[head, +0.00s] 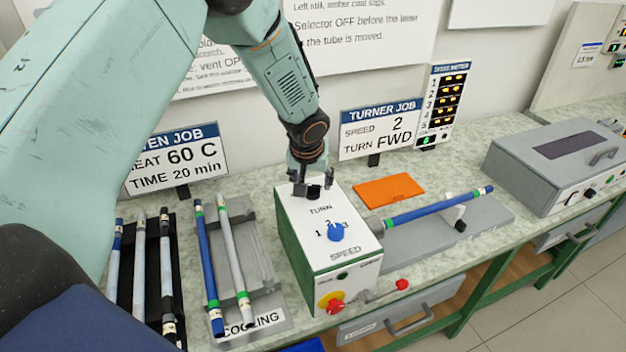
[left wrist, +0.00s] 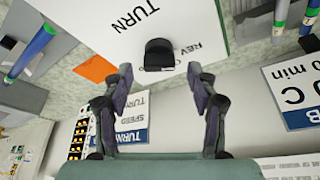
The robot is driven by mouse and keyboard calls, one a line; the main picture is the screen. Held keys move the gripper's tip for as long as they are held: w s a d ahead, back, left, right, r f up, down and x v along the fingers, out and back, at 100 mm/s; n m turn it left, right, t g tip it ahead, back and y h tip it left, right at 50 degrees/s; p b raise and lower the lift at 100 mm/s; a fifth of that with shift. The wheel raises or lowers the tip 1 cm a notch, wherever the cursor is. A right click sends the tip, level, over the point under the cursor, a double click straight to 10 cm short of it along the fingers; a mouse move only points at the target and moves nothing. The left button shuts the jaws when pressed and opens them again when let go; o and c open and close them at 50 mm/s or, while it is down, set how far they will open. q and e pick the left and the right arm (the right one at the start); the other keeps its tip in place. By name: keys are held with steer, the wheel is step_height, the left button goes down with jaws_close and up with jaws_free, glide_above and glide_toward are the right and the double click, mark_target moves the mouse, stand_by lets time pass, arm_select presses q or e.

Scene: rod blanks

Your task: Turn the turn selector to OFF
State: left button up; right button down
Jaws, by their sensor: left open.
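The white-topped turner box (head: 308,240) with green sides stands on the bench. Its black TURN selector (head: 313,193) sits near the back of the top, partly covered by my left gripper (head: 314,186) in the head view. In the left wrist view the black selector (left wrist: 159,53) shows beside the letters REV and part of another label. My left gripper (left wrist: 160,77) is open, its two fingers on either side of the selector's line and apart from it in that view. I cannot tell which position the selector points to. My right gripper is not in view.
A blue SPEED knob (head: 336,232) is in front of the selector. A red knob (head: 334,305) is on the box's front. A blue tube (head: 430,206) lies right of the box. A cooling rack (head: 262,250) with tubes stands left. An orange sheet (head: 388,190) lies behind.

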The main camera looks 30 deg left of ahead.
arm_select(q)
steer(key=shift+w+f, duration=0.25)
steer(key=shift+f, duration=0.4)
steer(key=shift+s, duration=0.2)
steer(key=shift+w+a+f, duration=0.1)
steer(key=shift+w+f, duration=0.05)
steer(key=shift+w, duration=0.1)
steer(key=shift+c, duration=1.1)
steer(key=c, duration=0.9)
